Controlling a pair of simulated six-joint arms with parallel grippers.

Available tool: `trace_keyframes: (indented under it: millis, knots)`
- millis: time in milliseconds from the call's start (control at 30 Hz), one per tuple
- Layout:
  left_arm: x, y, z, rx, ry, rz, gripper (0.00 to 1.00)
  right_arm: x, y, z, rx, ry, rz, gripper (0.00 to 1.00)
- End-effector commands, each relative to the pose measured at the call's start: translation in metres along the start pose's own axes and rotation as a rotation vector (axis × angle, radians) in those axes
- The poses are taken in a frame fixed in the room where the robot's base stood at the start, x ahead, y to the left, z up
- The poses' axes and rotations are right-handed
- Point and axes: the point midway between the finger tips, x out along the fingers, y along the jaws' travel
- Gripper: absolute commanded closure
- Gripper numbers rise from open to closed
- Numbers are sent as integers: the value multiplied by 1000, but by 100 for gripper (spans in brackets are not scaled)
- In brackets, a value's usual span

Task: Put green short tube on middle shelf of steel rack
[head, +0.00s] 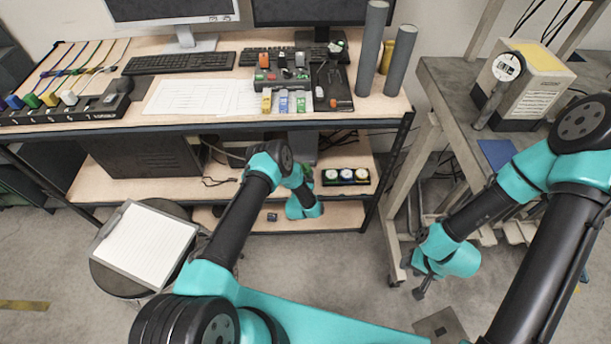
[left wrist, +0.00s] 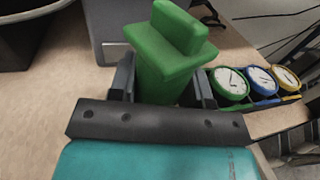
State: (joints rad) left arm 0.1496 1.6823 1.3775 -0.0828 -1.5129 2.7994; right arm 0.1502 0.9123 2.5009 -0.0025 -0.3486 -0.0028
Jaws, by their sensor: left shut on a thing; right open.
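My left gripper (left wrist: 162,85) is shut on a green piece (left wrist: 172,60) with a wide block and a narrower raised bar, in the left wrist view. It looks boxy, not like a tube. In the head view my left arm reaches under the desktop to the middle shelf (head: 235,178) of the black-framed rack; its fingers and the green piece are mostly hidden there. In the wrist view the piece is over the wooden shelf; I cannot tell whether it touches it. My right gripper (head: 421,288) is open and empty, low over the floor in front of the grey table.
A tray of three round dials (head: 346,176) stands on the middle shelf, just right of the left gripper. A dark box (head: 140,157) is on its left. Tall grey tubes (head: 370,50) stand on the desktop. A stool with a clipboard (head: 145,240) is at left.

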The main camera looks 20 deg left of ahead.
Motion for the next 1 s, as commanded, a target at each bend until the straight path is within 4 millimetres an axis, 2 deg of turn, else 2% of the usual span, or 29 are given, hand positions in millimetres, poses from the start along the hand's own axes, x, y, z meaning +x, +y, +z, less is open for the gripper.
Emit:
trace_keyframes:
  millis: [100, 500, 533, 800, 1000]
  knots:
    - [1, 0, -8, 0, -3, 0, 89, 0, 0, 0, 0, 0, 0, 57]
    - [1, 0, -11, 0, -2, 0, 89, 0, 0, 0, 0, 0, 0, 57]
    - [0, 0, -12, 0, -1, 0, 55, 0, 0, 0, 0, 0, 0, 57]
    - [0, 0, -12, 0, -1, 0, 30, 0, 0, 0, 0, 0, 0, 57]
    - [0, 0, -12, 0, -1, 0, 30, 0, 0, 0, 0, 0, 0, 57]
